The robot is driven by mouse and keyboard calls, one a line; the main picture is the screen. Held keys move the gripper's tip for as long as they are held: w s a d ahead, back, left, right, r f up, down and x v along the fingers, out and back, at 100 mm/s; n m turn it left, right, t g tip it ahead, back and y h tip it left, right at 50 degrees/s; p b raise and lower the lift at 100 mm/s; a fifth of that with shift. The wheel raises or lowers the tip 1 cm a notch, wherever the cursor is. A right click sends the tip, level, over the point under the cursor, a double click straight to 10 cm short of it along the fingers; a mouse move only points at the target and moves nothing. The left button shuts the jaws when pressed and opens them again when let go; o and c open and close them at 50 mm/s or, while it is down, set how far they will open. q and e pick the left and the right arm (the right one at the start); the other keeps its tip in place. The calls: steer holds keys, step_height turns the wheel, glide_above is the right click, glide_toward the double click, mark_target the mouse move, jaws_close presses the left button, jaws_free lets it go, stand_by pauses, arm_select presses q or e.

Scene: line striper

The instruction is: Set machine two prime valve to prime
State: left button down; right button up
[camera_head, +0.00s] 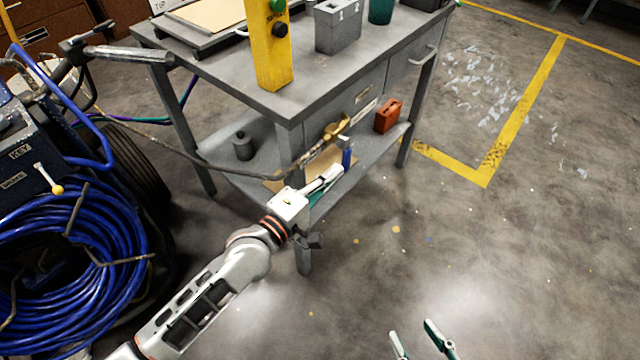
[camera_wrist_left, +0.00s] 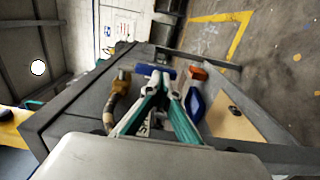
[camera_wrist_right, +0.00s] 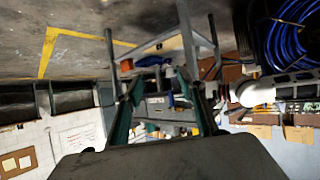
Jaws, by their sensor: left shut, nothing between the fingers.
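The line striper (camera_head: 30,150) stands at the left in the head view, with a dark panel and a coiled blue hose. A small lever with a yellow knob (camera_head: 57,189) sticks out of its panel; I cannot tell whether it is the prime valve or which machine this is. My left gripper (camera_head: 335,172) is at the cart's lower shelf, well right of the lever. Its fingers meet in the left wrist view (camera_wrist_left: 160,78), shut and empty, by a blue item (camera_head: 347,158). My right gripper (camera_head: 422,340) is low over the floor, its fingers apart and empty.
A grey metal cart (camera_head: 350,80) holds a yellow button post (camera_head: 268,45) and a grey box (camera_head: 338,25). An orange container (camera_head: 388,116) and a dark weight (camera_head: 243,145) stand on its lower shelf. A hose crosses in front of the cart. Floor at the right is clear.

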arm_select(q)
steer(key=shift+w+d, duration=0.3)
steer(key=shift+w, duration=0.1)
